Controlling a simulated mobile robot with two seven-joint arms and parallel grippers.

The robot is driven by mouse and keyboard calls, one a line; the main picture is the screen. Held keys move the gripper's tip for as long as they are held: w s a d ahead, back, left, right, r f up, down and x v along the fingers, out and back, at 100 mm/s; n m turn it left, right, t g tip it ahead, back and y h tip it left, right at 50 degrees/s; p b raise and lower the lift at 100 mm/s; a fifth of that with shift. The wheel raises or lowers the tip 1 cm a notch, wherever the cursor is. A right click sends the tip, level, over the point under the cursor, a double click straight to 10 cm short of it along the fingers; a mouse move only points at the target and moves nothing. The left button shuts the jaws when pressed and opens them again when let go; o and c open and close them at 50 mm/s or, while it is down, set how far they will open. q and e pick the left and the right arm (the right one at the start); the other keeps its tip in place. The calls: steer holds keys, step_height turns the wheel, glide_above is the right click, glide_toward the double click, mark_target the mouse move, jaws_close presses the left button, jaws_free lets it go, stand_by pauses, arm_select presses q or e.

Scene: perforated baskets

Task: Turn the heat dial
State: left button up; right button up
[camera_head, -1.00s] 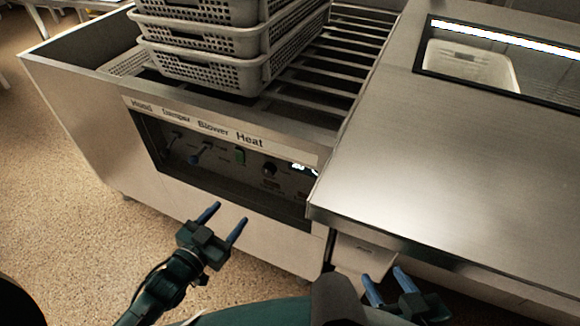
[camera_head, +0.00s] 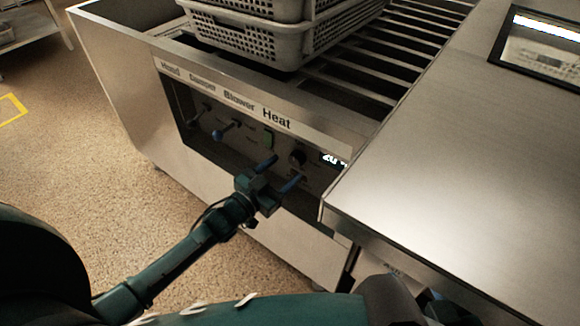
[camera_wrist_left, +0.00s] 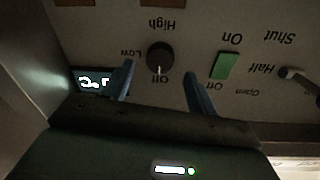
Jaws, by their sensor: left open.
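The heat dial is a dark round knob (camera_head: 297,157) on the recessed control panel below the "Heat" label. In the left wrist view the dial (camera_wrist_left: 160,56) shows upside-down marks around it, and its white line is at "Off". My left gripper (camera_head: 283,171) is open and empty in front of the panel, its blue fingers pointing at the dial. In the left wrist view the fingers (camera_wrist_left: 162,80) lie to either side of the dial, and no contact with it shows. My right gripper is at the lower right edge, mostly cut off and dark (camera_head: 436,306).
The steel counter corner (camera_head: 324,208) juts out right of the panel. Grey perforated baskets (camera_head: 245,38) stand on the rollers above.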

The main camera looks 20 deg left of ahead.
mark_target(294, 162)
arm_select(q)
steer(key=shift+b+x, duration=0.3)
steer(key=shift+x, duration=1.4)
steer(key=c, duration=1)
